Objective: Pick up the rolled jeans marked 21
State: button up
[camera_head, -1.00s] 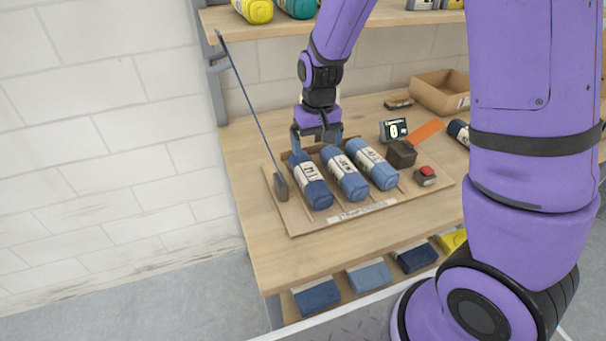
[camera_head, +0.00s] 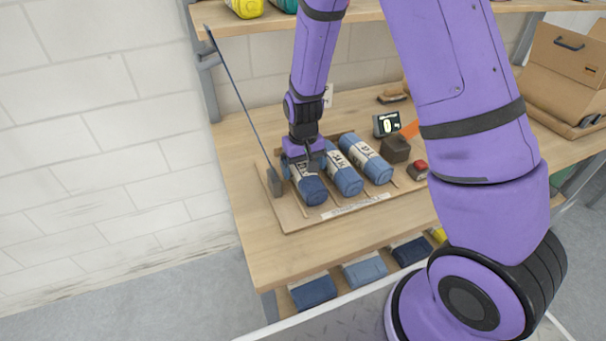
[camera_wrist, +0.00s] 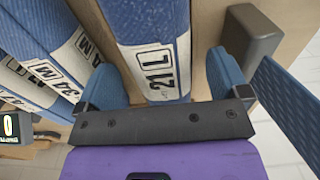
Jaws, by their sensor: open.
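The rolled jeans marked 21 (camera_wrist: 155,75) show in the wrist view as a dark blue roll with a white "21 L" label. In the head view they are the leftmost roll (camera_head: 313,191) on the wooden board (camera_head: 295,225). My gripper (camera_head: 303,168) is over the far part of this roll and hides some of it. In the wrist view my open gripper (camera_wrist: 165,83) has one blue finger on each side of the roll. I cannot tell whether the fingers touch it.
Two more rolls, the middle one (camera_head: 345,182) and the right one (camera_head: 376,170), lie close beside it. A dark block with a rod (camera_head: 275,184) stands just to the left. A small display (camera_head: 386,124), a brown block (camera_head: 396,149) and a red button (camera_head: 420,165) are at right.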

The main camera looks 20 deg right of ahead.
jog(key=shift+f, duration=1.3)
jog(key=c, duration=1.2)
jog(key=shift+w+r, duration=0.1)
jog(key=shift+r, duration=0.1)
